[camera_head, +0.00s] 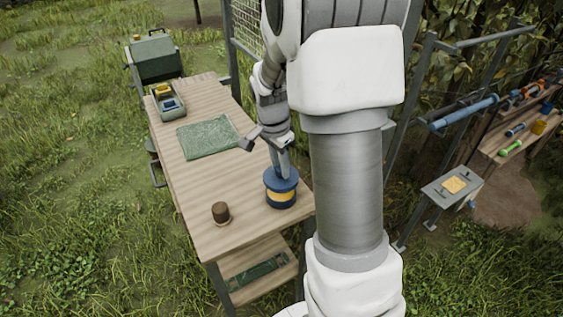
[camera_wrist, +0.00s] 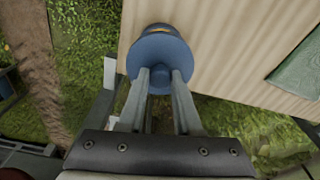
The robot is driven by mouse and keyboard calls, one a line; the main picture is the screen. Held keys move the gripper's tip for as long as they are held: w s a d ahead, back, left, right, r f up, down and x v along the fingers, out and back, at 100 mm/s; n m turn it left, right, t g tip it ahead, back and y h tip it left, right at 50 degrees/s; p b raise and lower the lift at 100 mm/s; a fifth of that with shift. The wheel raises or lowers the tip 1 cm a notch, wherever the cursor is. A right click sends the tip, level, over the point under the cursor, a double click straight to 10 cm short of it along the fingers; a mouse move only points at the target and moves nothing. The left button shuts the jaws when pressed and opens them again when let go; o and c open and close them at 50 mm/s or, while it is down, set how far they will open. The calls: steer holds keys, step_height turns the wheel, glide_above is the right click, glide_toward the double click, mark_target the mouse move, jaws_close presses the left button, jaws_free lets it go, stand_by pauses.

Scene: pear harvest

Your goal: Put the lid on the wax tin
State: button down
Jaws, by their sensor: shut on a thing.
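The wax tin (camera_head: 281,195), blue with a yellow band, stands upright on the wooden table near its right edge. The blue round lid (camera_head: 270,179) is directly over the tin's top; I cannot tell whether it rests on the rim or hangs just above it. My gripper (camera_head: 281,172) points down and is shut on the lid's knob. In the wrist view, the fingers (camera_wrist: 162,78) close around the knob of the lid (camera_wrist: 158,52). A bit of the tin (camera_wrist: 159,29) shows beyond the lid; the rest of the tin is hidden.
A small brown jar (camera_head: 220,211) stands left of the tin on the table (camera_head: 225,178). A rack and a second bench (camera_head: 520,143) stand at the right.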

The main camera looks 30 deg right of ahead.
mark_target(280, 176)
steer(key=shift+f+b, duration=1.2)
steer(key=shift+f, duration=0.9)
steer(key=shift+f+b, duration=0.6)
steer(key=c, duration=0.9)
jaws_free()
steer(key=shift+r, duration=0.1)
steer(key=shift+s+a+r+p, duration=0.1)
steer(key=shift+a+r+p, duration=0.1)
steer(key=shift+r+p, duration=1.4)
steer(key=shift+a+r+p, duration=0.25)
steer(key=shift+r+p, duration=0.85)
steer(key=shift+r, duration=0.95)
steer(key=shift+s+a+r+p, duration=0.1)
steer(key=shift+a+r+p, duration=0.1)
steer(key=shift+r+p, duration=1.4)
steer(key=shift+r+b, duration=0.2)
steer(key=shift+b, duration=0.1)
